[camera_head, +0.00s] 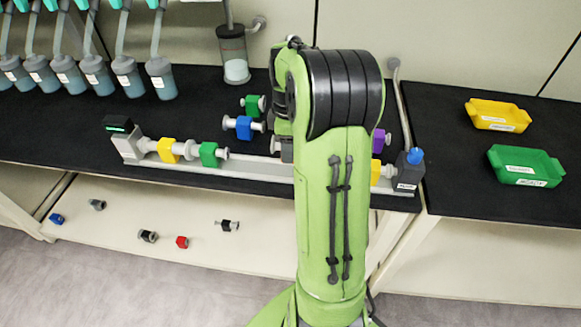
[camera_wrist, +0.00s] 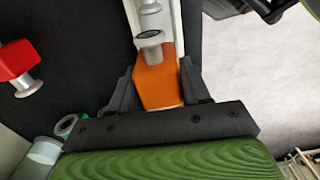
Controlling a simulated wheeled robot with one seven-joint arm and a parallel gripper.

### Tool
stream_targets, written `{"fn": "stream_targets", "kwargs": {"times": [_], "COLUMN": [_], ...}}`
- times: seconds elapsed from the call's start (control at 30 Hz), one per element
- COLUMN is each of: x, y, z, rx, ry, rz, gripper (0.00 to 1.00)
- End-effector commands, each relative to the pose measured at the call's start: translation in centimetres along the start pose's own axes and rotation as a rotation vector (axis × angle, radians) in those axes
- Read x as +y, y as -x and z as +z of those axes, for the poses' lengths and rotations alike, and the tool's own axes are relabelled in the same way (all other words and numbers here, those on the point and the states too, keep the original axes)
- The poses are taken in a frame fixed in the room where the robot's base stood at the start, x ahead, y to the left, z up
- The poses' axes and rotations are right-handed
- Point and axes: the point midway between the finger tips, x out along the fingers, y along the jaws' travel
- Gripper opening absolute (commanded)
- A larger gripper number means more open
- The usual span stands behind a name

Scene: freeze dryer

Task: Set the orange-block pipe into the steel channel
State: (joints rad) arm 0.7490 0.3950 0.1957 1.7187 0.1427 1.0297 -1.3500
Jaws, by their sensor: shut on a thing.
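My gripper (camera_wrist: 158,82) is shut on the orange-block pipe (camera_wrist: 157,78), one black finger on each side of the block. The grey flanged pipe end (camera_wrist: 151,50) points up the wrist picture, over or in the light rail of the steel channel; I cannot tell whether it is seated. Another flanged pipe end (camera_wrist: 150,8) shows further along the channel. In the head view the steel channel (camera_head: 250,177) runs along the bench's front edge, holding a yellow-block pipe (camera_head: 168,150) and a green-block pipe (camera_head: 209,154) at left. My arm hides the gripper and the channel's middle there.
A red-block pipe (camera_wrist: 15,62) lies beside the channel in the wrist view. Behind the channel are green (camera_head: 251,104), blue (camera_head: 243,126) and purple (camera_head: 378,140) blocks. Another yellow block (camera_head: 375,172) is near the right end fitting (camera_head: 408,172). Yellow (camera_head: 497,115) and green (camera_head: 525,166) trays stand right.

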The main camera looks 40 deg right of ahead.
Motion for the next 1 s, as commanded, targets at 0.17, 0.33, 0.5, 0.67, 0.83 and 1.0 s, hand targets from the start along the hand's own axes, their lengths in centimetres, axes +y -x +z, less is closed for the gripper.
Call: {"fn": "stream_targets", "kwargs": {"times": [0.17, 0.33, 0.5, 0.67, 0.83, 1.0], "x": [0.0, 0.0, 0.0, 0.0, 0.0, 0.0], "y": [-4.1, -5.0, -4.9, -5.2, -5.2, -5.2], "z": [0.0, 0.0, 0.0, 0.0, 0.0, 0.0], "rx": [0.000, 0.000, 0.000, 0.000, 0.000, 0.000], "ry": [-0.002, -0.002, -0.003, -0.003, -0.003, -0.003], "rz": [-0.003, 0.000, 0.000, 0.000, 0.000, 0.000], "gripper": [0.08, 0.08, 0.08, 0.55, 0.72, 0.72]}}
